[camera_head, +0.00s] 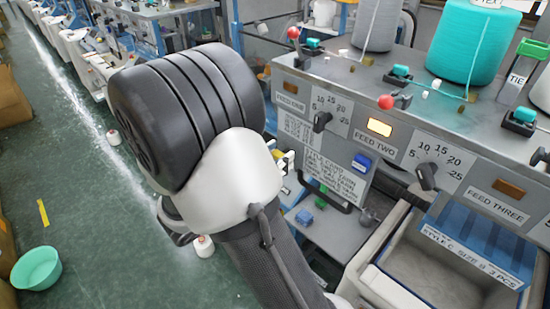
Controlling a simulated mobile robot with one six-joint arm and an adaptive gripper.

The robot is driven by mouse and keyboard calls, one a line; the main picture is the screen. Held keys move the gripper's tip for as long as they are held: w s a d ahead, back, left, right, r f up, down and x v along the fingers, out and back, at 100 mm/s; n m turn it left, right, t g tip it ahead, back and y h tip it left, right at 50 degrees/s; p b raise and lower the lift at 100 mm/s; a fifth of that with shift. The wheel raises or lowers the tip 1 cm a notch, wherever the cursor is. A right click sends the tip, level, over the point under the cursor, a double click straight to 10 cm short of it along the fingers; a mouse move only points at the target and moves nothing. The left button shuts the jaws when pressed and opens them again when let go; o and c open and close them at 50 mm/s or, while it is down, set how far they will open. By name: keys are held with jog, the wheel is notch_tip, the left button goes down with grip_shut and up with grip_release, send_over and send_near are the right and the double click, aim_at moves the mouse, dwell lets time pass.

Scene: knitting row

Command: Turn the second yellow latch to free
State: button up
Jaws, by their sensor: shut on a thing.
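A small yellow part (291,158) shows at the right edge of my arm's white joint, low on the front of the knitting machine. It may be a yellow latch, but my arm covers most of it and I cannot tell which way it is turned. No other yellow latch is clear. My own arm, with its big black joint and white housing, fills the middle of the view.
The machine's front panel has the labels FEED TWO (376,146) and FEED THREE (497,206), with dark knobs. Red-tipped levers and a teal yarn cone (473,45) stand on top. A grey bin (366,283) is at lower right. A green bowl (36,268) lies on the open floor.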

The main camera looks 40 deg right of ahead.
jog(key=n+p, duration=0.1)
jog(key=p, duration=0.1)
jog(key=n+p, duration=0.3)
jog(key=p, duration=0.1)
jog(key=shift+r, duration=0.25)
jog(key=n+p, duration=0.5)
jog(key=shift+w+f+n+p, duration=0.15)
jog(key=shift+n+p, duration=0.25)
jog(key=n+p, duration=0.3)
jog(key=n, duration=0.1)
jog(key=shift+f+n, duration=0.15)
jog(key=shift+n, duration=0.15)
jog(key=shift+f+n+p, duration=0.2)
jog(key=shift+n+p, duration=0.15)
jog(key=shift+n, duration=1.45)
jog(key=o, duration=1.1)
jog(key=shift+c, duration=0.2)
